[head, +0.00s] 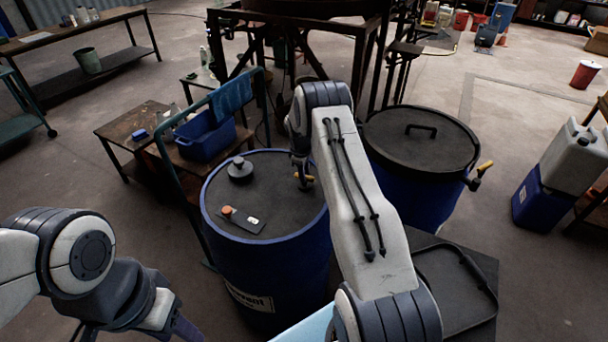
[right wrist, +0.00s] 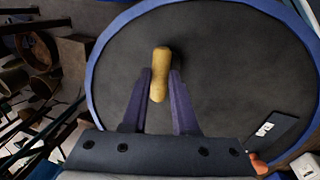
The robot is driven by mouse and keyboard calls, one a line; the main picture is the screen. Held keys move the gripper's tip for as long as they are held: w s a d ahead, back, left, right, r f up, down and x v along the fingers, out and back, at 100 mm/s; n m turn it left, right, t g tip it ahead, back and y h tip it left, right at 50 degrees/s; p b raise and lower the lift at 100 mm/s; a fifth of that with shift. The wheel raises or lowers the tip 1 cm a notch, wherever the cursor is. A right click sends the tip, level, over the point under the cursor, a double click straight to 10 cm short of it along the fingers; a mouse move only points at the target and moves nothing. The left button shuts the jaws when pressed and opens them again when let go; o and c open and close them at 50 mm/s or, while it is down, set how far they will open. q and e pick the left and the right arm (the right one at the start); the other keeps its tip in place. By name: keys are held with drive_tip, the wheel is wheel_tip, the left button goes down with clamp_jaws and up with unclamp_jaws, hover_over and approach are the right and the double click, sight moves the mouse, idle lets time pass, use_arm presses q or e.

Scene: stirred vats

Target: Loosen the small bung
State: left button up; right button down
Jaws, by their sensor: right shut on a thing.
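The blue drum (head: 262,275) has a dark grey top (head: 270,212). A dark round bung (head: 240,170) with a raised knob sits near its far left rim. My right gripper (head: 304,177) is over the right part of the top, shut on a tan-yellow handle (head: 310,179). The right wrist view shows this handle (right wrist: 160,72) upright in the picture between the two fingers. Whether a small bung sits under it is hidden. My left arm is at the lower left; its gripper (head: 182,327) is cut off by the frame edge.
A dark plate with an orange knob (head: 228,211) and a white label lies on the drum top. A second drum with a black lid (head: 422,138) stands to the right. A blue bin (head: 206,138) and a trolley stand behind left.

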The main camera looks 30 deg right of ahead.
drive_tip(key=n, duration=0.2)
drive_tip(key=n+b, duration=0.1)
drive_tip(key=n, duration=0.1)
drive_tip(key=shift+f+t+y, duration=0.1)
drive_tip(key=shift+t+y, duration=0.2)
drive_tip(key=n+b, duration=0.1)
drive_tip(key=n, duration=0.2)
drive_tip(key=shift+d+y, duration=0.1)
drive_tip(key=shift+y, duration=0.2)
drive_tip(key=n+y+b, duration=0.1)
drive_tip(key=n+b, duration=0.3)
drive_tip(key=n, duration=0.1)
drive_tip(key=shift+d+f, duration=0.1)
drive_tip(key=shift+f, duration=0.05)
drive_tip(key=shift+n+y+b, duration=0.4)
drive_tip(key=shift+n+b, duration=1.15)
drive_tip(key=shift+n, duration=0.85)
drive_tip(key=shift+s+r, duration=0.1)
drive_tip(key=shift+r, duration=0.1)
drive_tip(key=c, duration=0.7)
unclamp_jaws()
drive_tip(key=shift+d, duration=0.1)
